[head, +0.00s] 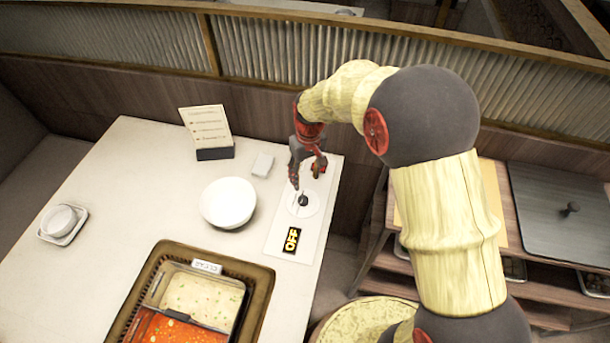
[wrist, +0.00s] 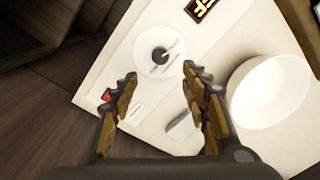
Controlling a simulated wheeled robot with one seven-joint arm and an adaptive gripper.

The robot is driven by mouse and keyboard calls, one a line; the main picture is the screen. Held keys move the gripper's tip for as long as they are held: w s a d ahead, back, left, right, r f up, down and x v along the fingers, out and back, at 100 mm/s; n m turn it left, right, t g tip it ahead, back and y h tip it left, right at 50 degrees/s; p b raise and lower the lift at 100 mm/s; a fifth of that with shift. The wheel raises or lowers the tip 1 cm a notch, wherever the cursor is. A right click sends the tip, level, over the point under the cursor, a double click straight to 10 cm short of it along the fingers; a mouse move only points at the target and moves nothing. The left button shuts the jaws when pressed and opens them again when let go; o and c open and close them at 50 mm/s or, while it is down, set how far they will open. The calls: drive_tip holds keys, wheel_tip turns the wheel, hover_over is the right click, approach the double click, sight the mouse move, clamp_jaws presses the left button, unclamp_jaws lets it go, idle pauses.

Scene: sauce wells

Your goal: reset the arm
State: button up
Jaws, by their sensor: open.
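My arm reaches in from the right of the head view and bends down over the table's right side. My gripper (head: 303,178) is just above a white panel with a round dial (head: 303,202) that has a dark knob. In the wrist view the gripper (wrist: 160,85) is open, with its two fingers spread and nothing between them. The dial (wrist: 160,54) shows beyond the fingertips there. Whether the fingers touch the panel is hard to tell, but the knob looks apart from them.
A yellow-on-black sign (head: 291,240) lies at the panel's near end. A white bowl (head: 228,203), a menu stand (head: 207,130), a small white box (head: 262,165) and a two-part soup pot (head: 190,300) are on the table (head: 120,170). A wooden shelf unit (head: 520,250) stands right.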

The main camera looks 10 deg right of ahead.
idle(0.3)
drive_tip(key=s+d+r+m+t, duration=0.2)
drive_tip(key=s+d+r, duration=0.3)
drive_tip(key=s+r, duration=0.7)
drive_tip(key=s+d+r+m+t, duration=0.2)
drive_tip(key=s+d+r, duration=0.3)
drive_tip(key=s+r, duration=0.8)
drive_tip(key=shift+s+d+r+t+h, duration=0.25)
drive_tip(key=shift+r+t+h, duration=0.1)
drive_tip(key=shift+t, duration=0.55)
